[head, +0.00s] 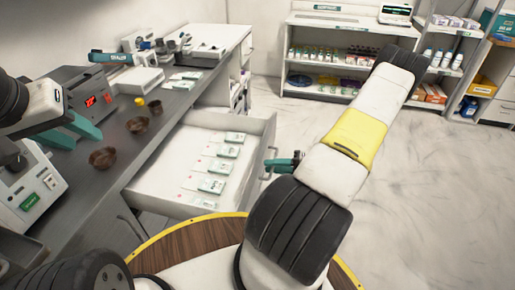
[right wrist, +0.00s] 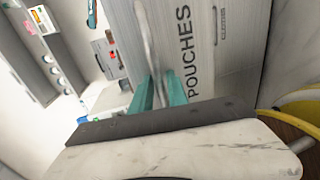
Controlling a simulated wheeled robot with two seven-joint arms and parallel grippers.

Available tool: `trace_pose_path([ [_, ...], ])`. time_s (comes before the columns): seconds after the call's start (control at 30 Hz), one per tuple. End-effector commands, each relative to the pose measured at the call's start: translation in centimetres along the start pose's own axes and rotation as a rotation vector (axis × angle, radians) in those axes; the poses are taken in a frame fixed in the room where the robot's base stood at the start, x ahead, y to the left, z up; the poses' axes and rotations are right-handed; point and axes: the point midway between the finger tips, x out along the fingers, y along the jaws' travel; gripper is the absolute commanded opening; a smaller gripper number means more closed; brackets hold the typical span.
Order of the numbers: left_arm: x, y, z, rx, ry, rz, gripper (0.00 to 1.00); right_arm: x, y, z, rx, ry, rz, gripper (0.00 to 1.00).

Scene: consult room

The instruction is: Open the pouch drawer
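The pouch drawer (head: 165,177) stands pulled out from under the counter in the head view, with several white-and-green packets lying in it. Its front, lettered "POUCHES" (right wrist: 188,52), fills much of the right wrist view. A metal bar handle (right wrist: 152,45) runs along that front. My right gripper (head: 283,163) is at the outside of the drawer front. In the right wrist view its teal fingers (right wrist: 160,92) lie close on both sides of the handle, closed on it. My left gripper (head: 72,132) is open and empty above the counter.
The dark counter (head: 120,130) holds small brown bowls (head: 103,157), a yellow item (head: 139,101) and a device with a red display (head: 92,100). A round wooden top (head: 205,243) is close before the drawer. Stocked shelves (head: 330,75) stand at the back; the floor between is clear.

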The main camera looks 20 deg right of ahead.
Motion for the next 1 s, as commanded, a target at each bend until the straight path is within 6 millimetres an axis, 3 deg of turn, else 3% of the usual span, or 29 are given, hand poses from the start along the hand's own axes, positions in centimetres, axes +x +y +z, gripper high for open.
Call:
trace_pose_path([
  [0.17,0.0,0.0,0.0,0.0,0.0,0.0,0.36,-0.5,0.0,0.0,0.0,-0.001,-0.001,0.2],
  [0.6,0.0,0.0,0.0,0.0,0.0,0.0,0.36,-7.0,0.0,0.1,-0.001,-0.001,-0.001,0.2],
  [1.0,0.0,0.0,0.0,0.0,0.0,0.0,0.36,-7.8,0.0,0.0,0.0,0.0,0.0,0.2],
])
